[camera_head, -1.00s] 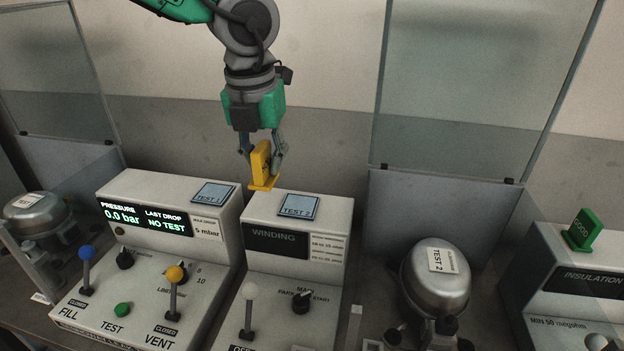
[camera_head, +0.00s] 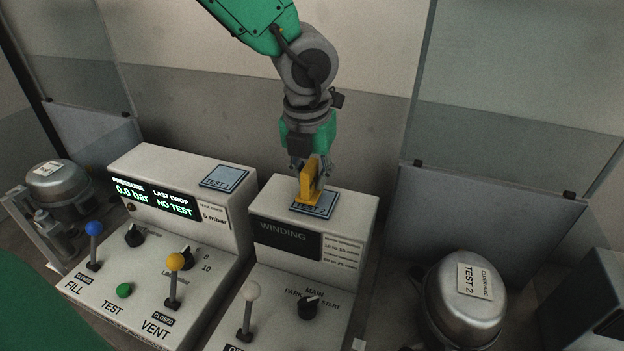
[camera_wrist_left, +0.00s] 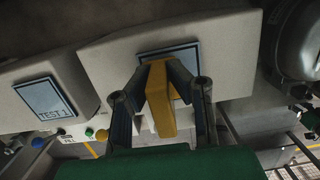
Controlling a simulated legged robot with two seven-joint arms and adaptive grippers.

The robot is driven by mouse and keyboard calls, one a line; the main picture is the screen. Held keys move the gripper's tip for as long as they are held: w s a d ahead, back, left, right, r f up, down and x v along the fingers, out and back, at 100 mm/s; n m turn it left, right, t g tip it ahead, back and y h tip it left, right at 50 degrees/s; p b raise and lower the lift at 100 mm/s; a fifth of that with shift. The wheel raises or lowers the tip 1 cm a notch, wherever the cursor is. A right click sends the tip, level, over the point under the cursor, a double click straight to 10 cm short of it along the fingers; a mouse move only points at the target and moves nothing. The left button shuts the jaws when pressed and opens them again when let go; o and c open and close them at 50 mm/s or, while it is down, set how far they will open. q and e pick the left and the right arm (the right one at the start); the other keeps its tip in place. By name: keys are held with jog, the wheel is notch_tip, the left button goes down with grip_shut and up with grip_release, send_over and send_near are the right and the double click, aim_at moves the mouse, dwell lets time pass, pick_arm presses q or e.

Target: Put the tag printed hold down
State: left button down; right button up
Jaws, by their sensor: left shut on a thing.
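My left gripper (camera_head: 311,165) is shut on a yellow tag (camera_head: 309,182), which is upright with a flat foot at its base. The tag is at the blue-grey TEST 2 pad (camera_head: 326,199) on top of the WINDING box (camera_head: 356,211). I cannot tell whether its foot touches the pad. In the left wrist view the yellow tag (camera_wrist_left: 160,101) is between the two fingers, over the pad (camera_wrist_left: 187,54). The print on the tag is not readable. My right gripper is not in view.
The pressure box (camera_head: 150,165) with its TEST 1 pad (camera_head: 220,177) is to the left. A metal compressor (camera_head: 465,296) labelled TEST 2 is at right, another (camera_head: 62,190) at far left. Glass panels (camera_head: 520,90) stand behind. Levers (camera_head: 251,293) rise in front.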

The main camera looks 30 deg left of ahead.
aim_at(312, 167)
pick_arm(q)
jog(key=shift+d+f, duration=0.25)
jog(key=shift+d, duration=0.15)
jog(key=shift+d+r, duration=0.15)
jog(key=shift+d, duration=0.6)
jog(key=shift+a, duration=0.1)
jog(key=c, duration=1.6)
grip_release()
jog(key=shift+a+f, duration=0.2)
jog(key=shift+a, duration=0.05)
jog(key=shift+o, duration=0.5)
jog(key=shift+a+f, duration=0.15)
jog(key=shift+a, duration=0.6)
jog(key=shift+d, duration=0.75)
jog(key=shift+d+r, duration=0.1)
jog(key=shift+r, duration=0.25)
jog(key=r, duration=0.3)
jog(key=s+r+p, duration=0.1)
jog(key=r, duration=0.7)
jog(key=shift+s+a, duration=0.25)
jog(key=shift+a, duration=0.15)
jog(key=shift+d+r, duration=0.45)
jog(key=shift+d, duration=0.05)
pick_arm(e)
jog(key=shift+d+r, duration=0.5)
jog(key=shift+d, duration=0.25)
